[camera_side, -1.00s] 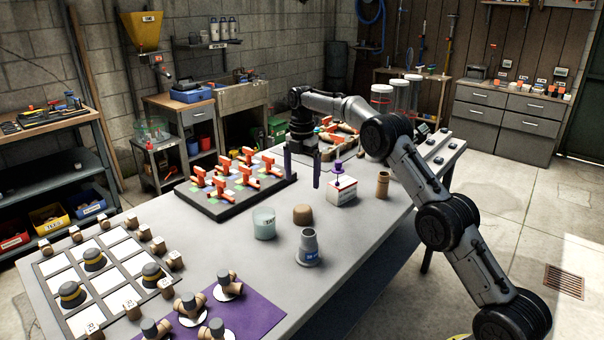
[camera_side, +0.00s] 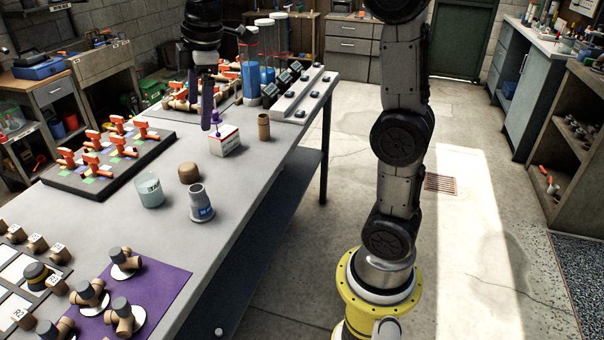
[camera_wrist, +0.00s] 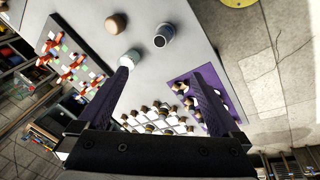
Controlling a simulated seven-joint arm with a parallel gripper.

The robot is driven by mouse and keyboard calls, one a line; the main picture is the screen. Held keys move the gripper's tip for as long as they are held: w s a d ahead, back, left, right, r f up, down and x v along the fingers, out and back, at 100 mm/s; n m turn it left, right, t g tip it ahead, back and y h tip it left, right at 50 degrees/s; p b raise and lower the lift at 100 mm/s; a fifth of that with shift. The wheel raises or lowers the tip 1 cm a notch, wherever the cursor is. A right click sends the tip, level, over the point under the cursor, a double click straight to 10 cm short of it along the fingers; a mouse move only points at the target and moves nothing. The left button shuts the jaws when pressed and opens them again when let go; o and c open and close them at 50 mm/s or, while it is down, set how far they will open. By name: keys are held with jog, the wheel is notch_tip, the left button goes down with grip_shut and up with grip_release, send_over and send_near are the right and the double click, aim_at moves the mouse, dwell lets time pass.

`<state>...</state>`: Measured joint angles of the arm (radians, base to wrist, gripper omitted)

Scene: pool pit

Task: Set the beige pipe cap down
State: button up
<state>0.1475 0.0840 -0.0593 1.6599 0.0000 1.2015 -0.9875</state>
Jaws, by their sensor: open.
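The beige pipe cap (camera_side: 189,172), a brown-beige dome, rests on the grey table (camera_side: 245,185), behind the grey reducer fitting (camera_side: 201,204) and the pale cup (camera_side: 150,191). It also shows in the wrist view (camera_wrist: 117,22), at the top, apart from my fingers. My gripper (camera_side: 200,108) hangs above the table, behind and above the cap, with its purple fingers pointing down. In the wrist view the two fingers of my gripper (camera_wrist: 160,82) are spread wide with nothing held between them.
A dark board (camera_side: 75,182) with red-handled valves lies left. A purple mat (camera_side: 155,290) with fittings is at the front. Bare table surrounds the cap.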

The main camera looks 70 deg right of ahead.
jog(key=s+a+f+m+t, duration=0.1)
jog(key=s+a+f+m, duration=0.1)
jog(key=s, duration=0.5)
jog(key=s+a+f+m, duration=0.2)
jog(key=s+f+m, duration=0.1)
jog(key=s, duration=0.5)
jog(key=s+a+f+m+t, duration=0.1)
jog(key=s+f+m, duration=0.2)
jog(key=s, duration=0.4)
jog(key=shift+s+a+m+t, duration=0.3)
jog(key=shift+s+a+m, duration=0.1)
jog(key=shift+m, duration=0.4)
